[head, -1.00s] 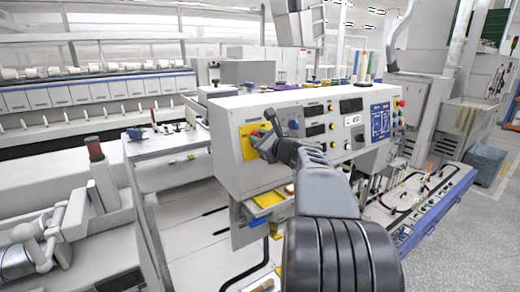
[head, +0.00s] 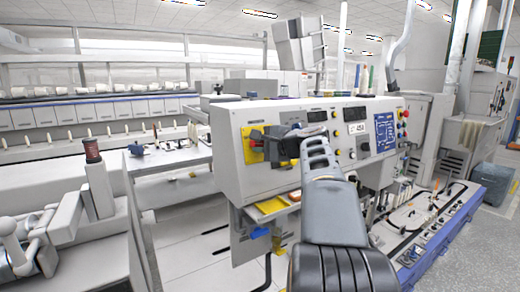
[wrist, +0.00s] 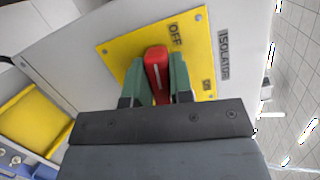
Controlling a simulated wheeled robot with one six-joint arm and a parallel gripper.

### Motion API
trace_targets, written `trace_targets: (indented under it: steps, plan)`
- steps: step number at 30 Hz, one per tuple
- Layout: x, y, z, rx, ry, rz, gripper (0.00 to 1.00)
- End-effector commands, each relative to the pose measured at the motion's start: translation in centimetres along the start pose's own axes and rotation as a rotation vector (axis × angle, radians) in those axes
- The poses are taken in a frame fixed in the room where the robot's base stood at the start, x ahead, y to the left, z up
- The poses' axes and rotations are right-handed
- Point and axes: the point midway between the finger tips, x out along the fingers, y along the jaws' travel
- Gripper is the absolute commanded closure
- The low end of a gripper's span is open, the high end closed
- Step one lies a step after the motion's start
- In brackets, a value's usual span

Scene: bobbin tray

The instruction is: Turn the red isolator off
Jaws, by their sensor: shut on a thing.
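The red isolator handle (wrist: 155,58) sits on a yellow plate (wrist: 120,50) marked OFF and ON, with an ISOLATOR label beside it. My gripper (wrist: 158,72) is shut on the handle, one green finger on each side. In the wrist view the handle's white line runs nearly upright, its upper end left of the OFF mark. The ON mark is at the plate's lower right. In the head view the yellow plate (head: 247,153) is at the panel's left end, and my gripper (head: 272,146) largely covers the handle.
A yellow tray (head: 272,206) sits below the plate. A dark red bobbin (head: 92,150) stands at the left. Bare floor (head: 470,240) shows at the right.

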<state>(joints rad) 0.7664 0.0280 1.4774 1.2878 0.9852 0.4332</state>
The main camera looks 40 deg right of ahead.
Motion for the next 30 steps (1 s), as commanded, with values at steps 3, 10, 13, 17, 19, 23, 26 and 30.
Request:
trace_targets:
  steps: [3, 10, 13, 17, 19, 23, 26, 30]
  plan:
    - [0.06, 0.30, -0.06, -0.061, -0.001, 0.016, 1.00]
    - [0.04, 0.36, -0.03, -0.141, -0.001, 0.037, 1.00]
    - [0.03, 0.34, -0.01, -0.160, -0.001, 0.041, 1.00]
    - [0.02, 0.33, 0.00, -0.173, -0.002, 0.044, 1.00]
    - [0.02, 0.33, 0.00, -0.175, -0.002, 0.045, 1.00]
    - [0.02, 0.32, 0.01, -0.177, -0.002, 0.045, 1.00]
    - [0.02, 0.32, 0.02, -0.177, -0.002, 0.045, 1.00]
    - [0.02, 0.32, 0.02, -0.177, -0.002, 0.045, 0.75]
